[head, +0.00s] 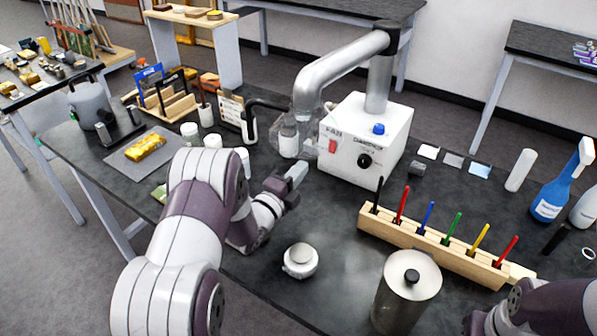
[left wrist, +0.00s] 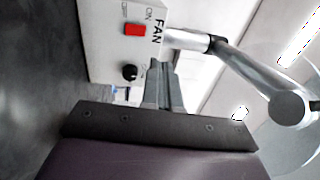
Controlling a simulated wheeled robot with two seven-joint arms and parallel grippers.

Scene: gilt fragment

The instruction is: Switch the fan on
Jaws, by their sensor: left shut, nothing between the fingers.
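The fan unit (head: 393,151) is a white box on the dark table, with a thick silver pipe (head: 343,70) rising from it and bending left. Its front carries a red switch (head: 332,146) under the FAN label and a black knob (head: 364,161). The red switch (left wrist: 134,30) and knob (left wrist: 130,73) also show in the left wrist view, the switch beside the ON and OFF lettering. My left gripper (head: 298,170) is shut and empty, in front of the box and apart from the switch. Its fingers (left wrist: 162,70) point toward the box.
A wooden rack (head: 436,247) with several coloured pens stands in front of the box. A white lidded jar (head: 300,261) and a metal canister (head: 407,292) stand nearer. Small bottles stand left of the box near my left gripper. A gold bar (head: 145,148) lies on a grey mat.

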